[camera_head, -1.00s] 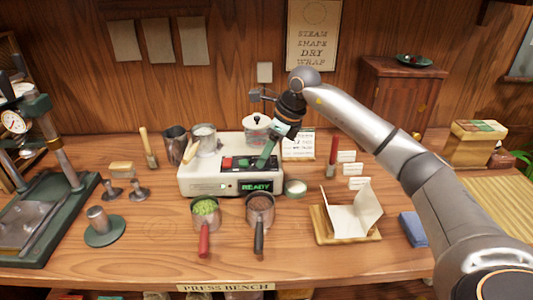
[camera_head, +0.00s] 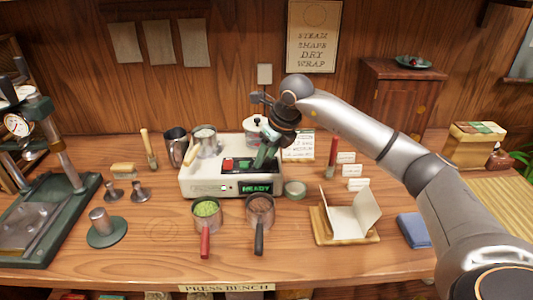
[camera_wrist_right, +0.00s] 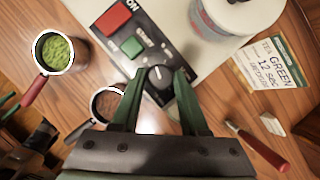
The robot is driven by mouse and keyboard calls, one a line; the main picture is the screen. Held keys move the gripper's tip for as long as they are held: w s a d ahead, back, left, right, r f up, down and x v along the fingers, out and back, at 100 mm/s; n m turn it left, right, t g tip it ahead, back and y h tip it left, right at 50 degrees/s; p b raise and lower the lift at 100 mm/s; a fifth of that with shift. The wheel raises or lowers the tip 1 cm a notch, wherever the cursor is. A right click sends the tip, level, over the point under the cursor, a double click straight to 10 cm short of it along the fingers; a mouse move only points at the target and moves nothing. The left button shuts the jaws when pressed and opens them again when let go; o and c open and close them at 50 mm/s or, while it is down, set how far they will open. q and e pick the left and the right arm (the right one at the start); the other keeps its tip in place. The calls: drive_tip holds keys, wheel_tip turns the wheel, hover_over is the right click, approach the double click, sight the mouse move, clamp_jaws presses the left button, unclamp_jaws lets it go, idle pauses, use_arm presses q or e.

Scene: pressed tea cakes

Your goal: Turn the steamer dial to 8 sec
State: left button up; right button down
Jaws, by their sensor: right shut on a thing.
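The steamer (camera_head: 190,183) is a pale box in the middle of the bench, with a display that reads READY (camera_head: 257,188). In the right wrist view, its dark panel has a red button (camera_wrist_right: 113,16), a green button (camera_wrist_right: 132,46) and a round dark dial (camera_wrist_right: 159,76) with a white mark. My right gripper (camera_head: 265,158) is down at the panel, with its green fingers on both sides of the dial, shut on it. The scale around the dial is too small to read. My left gripper is not in view.
A lidded glass pot (camera_head: 257,134) stands on the steamer behind my gripper. Two pans, with green leaves (camera_head: 206,208) and brown leaves (camera_head: 260,205), stand in front. A card (camera_wrist_right: 268,72) reads GREEN 12 SEC. A metal cup (camera_head: 205,143) stands at the steamer's back left.

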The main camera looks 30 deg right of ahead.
drive_tip(key=m+h, duration=0.1)
drive_tip(key=m, duration=0.1)
drive_tip(key=m+h, duration=0.1)
drive_tip(key=m, duration=0.2)
drive_tip(key=shift+a, duration=0.2)
drive_tip(key=shift+m+h, duration=0.4)
drive_tip(key=shift+m, duration=0.6)
drive_tip(key=shift+c, duration=2.1)
unclamp_jaws()
